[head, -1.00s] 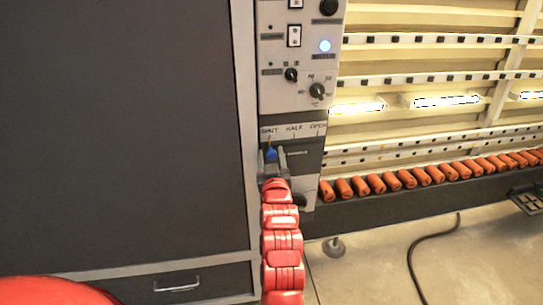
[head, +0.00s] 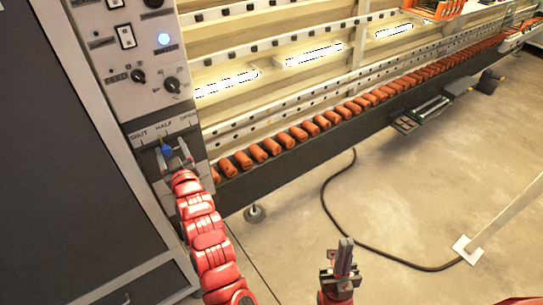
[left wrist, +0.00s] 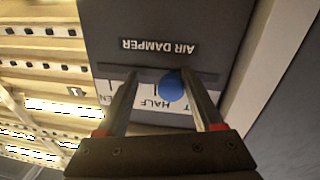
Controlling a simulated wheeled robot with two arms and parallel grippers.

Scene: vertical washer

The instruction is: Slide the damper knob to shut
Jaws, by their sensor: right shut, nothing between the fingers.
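The blue damper knob (head: 166,150) is on the slot below the SHUT, HALF and OPEN labels. In the left wrist view the blue knob (left wrist: 170,86) overlaps the HALF label area, a little toward the SHUT end; its exact setting is hard to tell. My left gripper (head: 177,158) is at the panel. Its open fingers (left wrist: 163,95) straddle the knob, with the right finger in that view very close to it; contact is unclear. My right gripper (head: 344,258) is shut and empty, above the floor.
A conveyor with orange pads (head: 299,134) runs to the right.

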